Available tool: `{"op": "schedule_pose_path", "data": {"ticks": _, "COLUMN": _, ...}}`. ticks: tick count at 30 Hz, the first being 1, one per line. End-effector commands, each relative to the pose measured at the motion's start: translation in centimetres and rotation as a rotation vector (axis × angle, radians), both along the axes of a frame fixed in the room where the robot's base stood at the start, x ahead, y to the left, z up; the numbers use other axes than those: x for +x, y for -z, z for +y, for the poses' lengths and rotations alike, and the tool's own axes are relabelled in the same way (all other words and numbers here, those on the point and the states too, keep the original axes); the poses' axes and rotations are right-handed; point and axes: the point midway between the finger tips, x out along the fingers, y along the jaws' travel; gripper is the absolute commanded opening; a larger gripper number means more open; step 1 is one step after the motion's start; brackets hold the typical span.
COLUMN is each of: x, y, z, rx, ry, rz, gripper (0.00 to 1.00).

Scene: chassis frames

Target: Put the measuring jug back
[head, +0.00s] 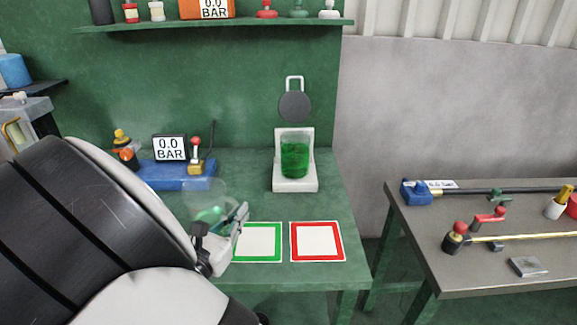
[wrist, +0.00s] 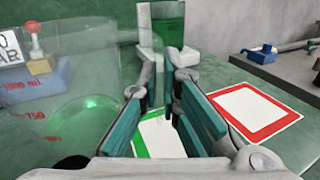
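The clear measuring jug (head: 205,194) is at the left of the green bench, with some green liquid low inside. In the wrist view the jug (wrist: 85,75) shows red volume marks and fills the left side, beside my left finger. My gripper (head: 236,222) is low over the bench at the jug's right side.
A green-framed square (head: 258,242) and a red-framed square (head: 316,242) lie bare at the bench front. A beaker of green liquid (head: 295,158) stands on a white stand (head: 296,185) behind. A blue device with a display (head: 170,150) is behind the jug. A grey table (head: 480,262) stands right.

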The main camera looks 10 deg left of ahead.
Motion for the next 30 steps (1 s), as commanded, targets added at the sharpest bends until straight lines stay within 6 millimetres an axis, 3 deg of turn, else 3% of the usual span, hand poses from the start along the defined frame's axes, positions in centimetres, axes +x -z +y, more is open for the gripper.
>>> {"op": "schedule_pose_path", "data": {"ticks": 3, "x": 1.3, "y": 0.1, "z": 0.7, "rx": 0.001, "ry": 0.001, "rz": -0.002, "gripper": 0.00}}
{"op": "schedule_pose_path", "data": {"ticks": 11, "x": 2.6, "y": 0.2, "z": 1.5, "rx": 0.000, "ry": 0.000, "rz": -0.002, "gripper": 0.00}}
{"op": "schedule_pose_path", "data": {"ticks": 18, "x": 2.6, "y": 3.4, "z": 1.5, "rx": -0.002, "ry": 0.000, "rz": -0.001, "gripper": 0.00}}
{"op": "schedule_pose_path", "data": {"ticks": 30, "x": 2.6, "y": 4.0, "z": 1.5, "rx": 0.001, "ry": 0.000, "rz": -0.001, "gripper": 0.00}}
